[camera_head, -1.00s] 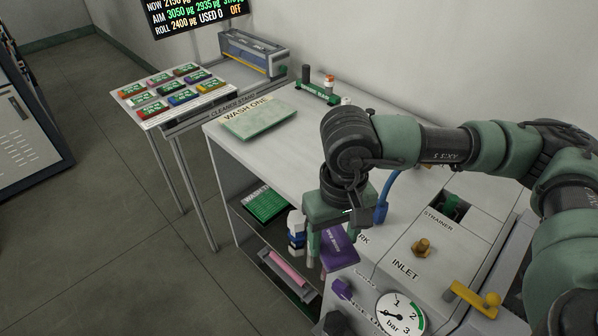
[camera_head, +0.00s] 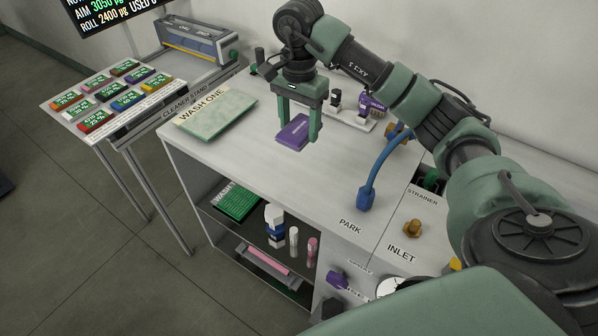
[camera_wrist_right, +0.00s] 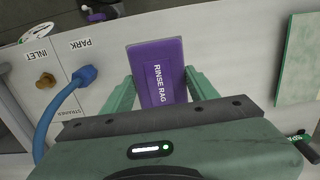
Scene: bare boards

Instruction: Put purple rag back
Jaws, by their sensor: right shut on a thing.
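The purple rag (camera_head: 293,132), a flat folded pad, is between the fingers of my right gripper (camera_head: 298,127), over the white bench top. In the right wrist view the rag (camera_wrist_right: 158,62) reads RINSE RAG, and the green fingers of the right gripper (camera_wrist_right: 160,80) are on its two sides, shut on it. I cannot tell whether its underside touches the bench. My left gripper is not in view.
A green WASH ONE pad (camera_head: 215,118) lies to the left on the bench (camera_head: 262,150). A blue hose (camera_head: 375,170) rises near PARK. A white rack (camera_head: 345,115) with small bottles stands behind. Shelves below hold bottles.

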